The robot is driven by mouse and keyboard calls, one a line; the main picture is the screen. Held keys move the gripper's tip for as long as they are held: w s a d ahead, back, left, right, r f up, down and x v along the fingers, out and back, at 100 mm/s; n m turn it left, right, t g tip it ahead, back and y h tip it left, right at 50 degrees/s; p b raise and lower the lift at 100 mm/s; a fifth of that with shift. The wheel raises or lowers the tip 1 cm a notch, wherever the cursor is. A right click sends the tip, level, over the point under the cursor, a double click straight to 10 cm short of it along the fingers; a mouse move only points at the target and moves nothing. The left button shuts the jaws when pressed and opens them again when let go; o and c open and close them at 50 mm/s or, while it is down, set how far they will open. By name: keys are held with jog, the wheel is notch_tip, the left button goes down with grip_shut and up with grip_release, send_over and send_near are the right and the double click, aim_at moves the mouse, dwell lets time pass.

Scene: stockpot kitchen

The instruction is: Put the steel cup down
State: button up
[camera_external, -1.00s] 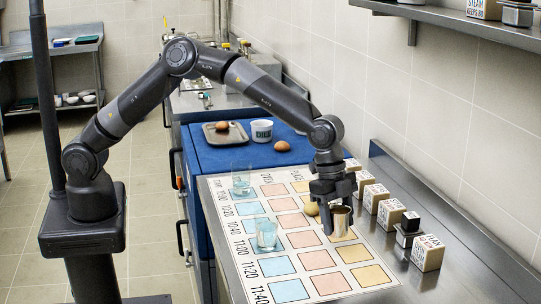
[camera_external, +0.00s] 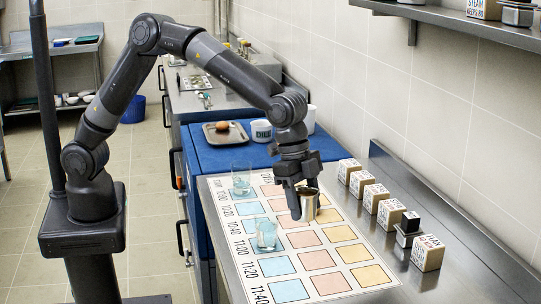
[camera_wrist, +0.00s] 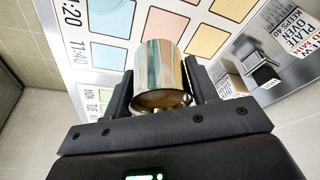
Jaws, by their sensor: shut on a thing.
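The steel cup (camera_external: 309,209) is a shiny open cylinder between the fingers of my gripper (camera_external: 303,200), over the printed chart. In the wrist view the steel cup (camera_wrist: 160,62) sits between both black fingers of my gripper (camera_wrist: 161,85). My gripper is shut on it. The cup looks about upright in the external view. Whether its base touches the chart, I cannot tell. The white chart (camera_external: 278,265) has rows of blue, pink and yellow squares with times along its left edge.
Two glasses stand on the chart's blue column, one far (camera_external: 241,182) and one nearer (camera_external: 266,235). Several lettered blocks (camera_external: 375,195) line the right side. A tray (camera_external: 225,134) with an egg and a white pot (camera_external: 261,131) stand on the blue top. The chart's near squares are clear.

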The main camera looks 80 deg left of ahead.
jog(key=w+a+n+t+y, duration=0.1)
jog(key=a+n+y, duration=0.1)
jog(key=a+n, duration=0.95)
jog(key=w+a+n+y, duration=0.2)
jog(key=a+n, duration=0.2)
jog(key=a, duration=1.4)
jog(key=shift+n, duration=0.25)
jog(key=w+a+f, duration=0.2)
jog(key=a, duration=0.1)
jog(key=w+a+f, duration=0.1)
jog(key=a+f, duration=0.1)
jog(key=a, duration=0.1)
jog(key=w+a+f, duration=0.2)
jog(key=a, duration=0.1)
jog(key=shift+w+a, duration=0.35)
jog(key=shift+a, duration=0.05)
jog(key=shift+w+a+f, duration=0.1)
jog(key=shift+a+f, duration=0.05)
jog(key=shift+f, duration=2)
jog(key=shift+f, duration=0.1)
jog(key=o, duration=1.1)
